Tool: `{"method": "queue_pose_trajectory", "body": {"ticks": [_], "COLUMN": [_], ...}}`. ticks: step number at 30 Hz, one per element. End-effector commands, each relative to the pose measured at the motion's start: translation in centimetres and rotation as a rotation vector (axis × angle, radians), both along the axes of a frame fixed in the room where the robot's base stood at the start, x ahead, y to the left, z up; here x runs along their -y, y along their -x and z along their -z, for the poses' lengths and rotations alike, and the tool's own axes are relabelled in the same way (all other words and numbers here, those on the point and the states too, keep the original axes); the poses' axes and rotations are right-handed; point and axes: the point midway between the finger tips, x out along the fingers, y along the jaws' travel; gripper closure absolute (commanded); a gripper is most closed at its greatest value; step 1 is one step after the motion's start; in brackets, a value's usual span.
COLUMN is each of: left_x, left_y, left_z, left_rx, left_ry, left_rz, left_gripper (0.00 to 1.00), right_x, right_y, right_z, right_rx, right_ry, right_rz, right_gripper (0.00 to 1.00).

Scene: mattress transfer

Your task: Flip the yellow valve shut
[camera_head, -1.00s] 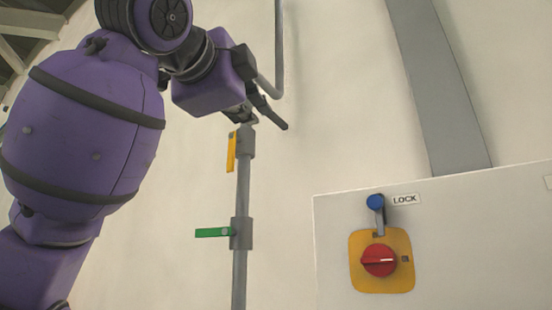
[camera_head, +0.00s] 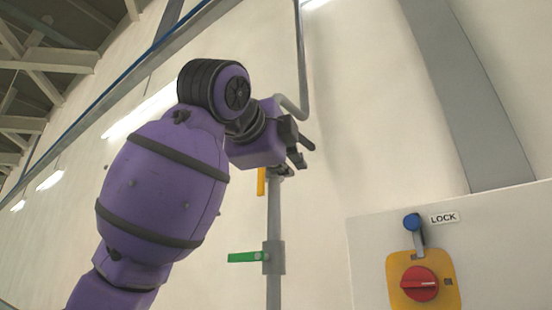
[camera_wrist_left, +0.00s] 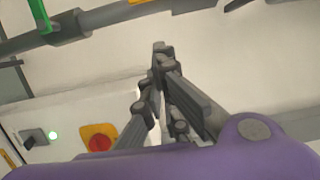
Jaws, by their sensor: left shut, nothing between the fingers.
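The yellow valve handle (camera_head: 261,181) hangs down along the left side of the grey vertical pipe (camera_head: 274,220). Its upper part and the valve body are mostly hidden behind my left gripper in the head view. Only a sliver of yellow (camera_wrist_left: 138,1) shows at the top edge of the left wrist view. My left gripper (camera_head: 303,150) is shut and empty, in front of the pipe around the valve's height or just above. My right gripper is out of view.
A green valve handle (camera_head: 244,257) points left from the pipe, below the yellow one. A white panel (camera_head: 500,260) at right carries a blue-tipped LOCK lever (camera_head: 412,222) and a red knob (camera_head: 419,284) on a yellow plate.

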Motion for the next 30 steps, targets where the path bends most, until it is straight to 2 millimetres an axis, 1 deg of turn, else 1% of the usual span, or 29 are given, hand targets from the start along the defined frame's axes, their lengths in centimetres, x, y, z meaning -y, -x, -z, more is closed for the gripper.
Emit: {"method": "queue_pose_trajectory", "body": {"ticks": [1,5,6,9,15,30], "left_x": [0.5,1.5,0.7,-0.5,-1.7,-2.0], "left_y": [-1.2,-3.6,-4.0,-4.7,-5.6,-5.8], "left_z": [0.2,0.1,0.1,0.0,0.0,0.0], "left_rx": [-0.005,-0.004,-0.003,0.000,0.001,0.007], "left_ry": [0.000,-0.001,0.003,0.002,0.001,-0.008], "left_rz": [0.001,0.001,-0.002,0.000,0.000,-0.001], "left_gripper": [1.00,1.00,1.00,1.00,1.00,1.00], "right_x": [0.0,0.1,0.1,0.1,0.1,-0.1], "right_y": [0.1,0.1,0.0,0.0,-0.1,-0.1], "right_z": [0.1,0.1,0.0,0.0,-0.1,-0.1], "right_rx": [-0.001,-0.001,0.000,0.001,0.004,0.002], "right_ry": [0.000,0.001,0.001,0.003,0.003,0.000], "right_rz": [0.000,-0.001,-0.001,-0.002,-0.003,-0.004], "right_gripper": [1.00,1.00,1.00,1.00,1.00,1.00]}}
